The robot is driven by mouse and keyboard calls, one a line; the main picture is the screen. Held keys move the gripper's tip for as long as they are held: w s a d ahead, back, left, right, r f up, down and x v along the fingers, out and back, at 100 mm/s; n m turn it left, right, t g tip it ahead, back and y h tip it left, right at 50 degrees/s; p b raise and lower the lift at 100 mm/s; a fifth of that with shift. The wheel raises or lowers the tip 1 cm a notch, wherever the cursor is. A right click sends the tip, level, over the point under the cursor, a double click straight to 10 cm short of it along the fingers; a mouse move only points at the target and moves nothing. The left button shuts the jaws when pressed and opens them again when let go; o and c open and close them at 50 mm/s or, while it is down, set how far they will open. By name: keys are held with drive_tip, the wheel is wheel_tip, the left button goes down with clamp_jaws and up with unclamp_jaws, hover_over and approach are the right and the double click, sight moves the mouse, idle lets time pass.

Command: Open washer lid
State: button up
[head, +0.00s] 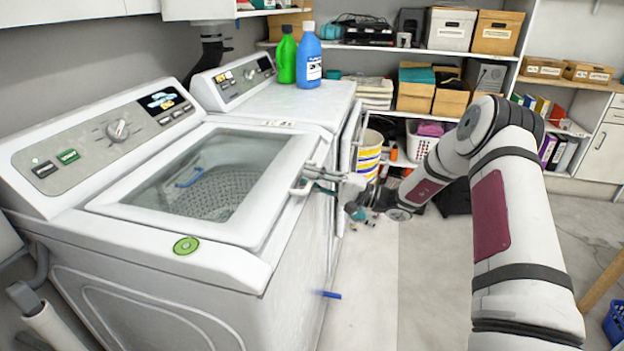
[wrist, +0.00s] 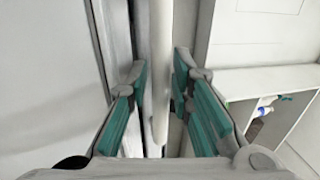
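The washer (head: 120,255) stands at the left in the head view, its control panel at the back. Its lid (head: 250,234), a white frame around a clear window, lies down over the drum. A light handle (head: 301,190) sticks out from the lid's right edge. My gripper (head: 317,178) is at this handle. In the wrist view, the handle is a pale bar (wrist: 160,70) running between the two teal-padded fingers of my gripper (wrist: 160,92). Gaps show on both sides of the bar, so the fingers are open around it, not closed on it.
A second white machine (head: 300,104) stands behind the washer, with green (head: 287,58) and blue (head: 308,60) bottles on top. Shelves with boxes (head: 450,28) line the back. A yellow-and-white bucket (head: 369,155) stands beyond my gripper. The floor (head: 375,270) right of the washer is mostly clear.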

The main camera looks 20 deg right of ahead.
clamp_jaws()
